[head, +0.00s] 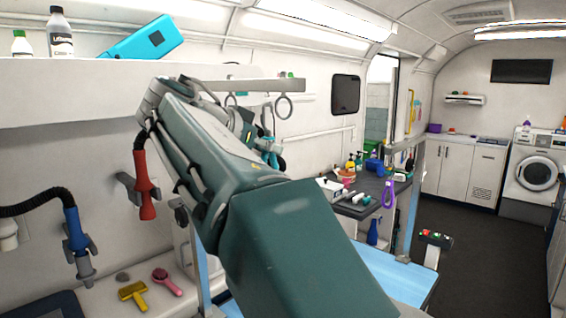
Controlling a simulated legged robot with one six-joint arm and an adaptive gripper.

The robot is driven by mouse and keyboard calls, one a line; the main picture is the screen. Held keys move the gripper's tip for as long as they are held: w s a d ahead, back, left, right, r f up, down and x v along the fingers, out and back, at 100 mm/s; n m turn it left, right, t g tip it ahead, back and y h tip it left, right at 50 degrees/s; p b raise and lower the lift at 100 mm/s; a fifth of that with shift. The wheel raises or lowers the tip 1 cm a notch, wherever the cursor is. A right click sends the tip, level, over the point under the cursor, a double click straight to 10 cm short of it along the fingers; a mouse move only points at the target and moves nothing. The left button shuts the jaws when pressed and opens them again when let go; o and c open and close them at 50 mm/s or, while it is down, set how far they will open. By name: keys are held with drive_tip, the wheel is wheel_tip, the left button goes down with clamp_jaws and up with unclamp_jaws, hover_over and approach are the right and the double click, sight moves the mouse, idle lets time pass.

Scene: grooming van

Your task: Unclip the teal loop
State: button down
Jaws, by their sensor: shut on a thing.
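My arm crosses the middle of the head view and hides much of what is behind it. My gripper (272,158) shows only in part past the arm's far edge, its dark fingers shut on the teal loop (266,146). Only a small piece of the loop shows, bright teal, below the pale overhead bar (262,86). A grey ring (283,106) hangs from the bar's right part, and another ring (230,99) hangs further left, partly covered. Whether the loop is still joined to a ring cannot be seen.
A blue grooming table (408,281) lies behind and below my arm. A purple loop (388,194) hangs near a dark counter (372,190) crowded with bottles. Red (145,185) and blue (74,235) hose nozzles hang on the left wall.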

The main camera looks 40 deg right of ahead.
drive_tip(key=shift+a, duration=0.3)
drive_tip(key=shift+f+v, duration=0.15)
drive_tip(key=shift+v, duration=0.85)
drive_tip(key=shift+f+v, duration=0.15)
drive_tip(key=shift+v, duration=0.9)
drive_tip(key=shift+a, duration=0.1)
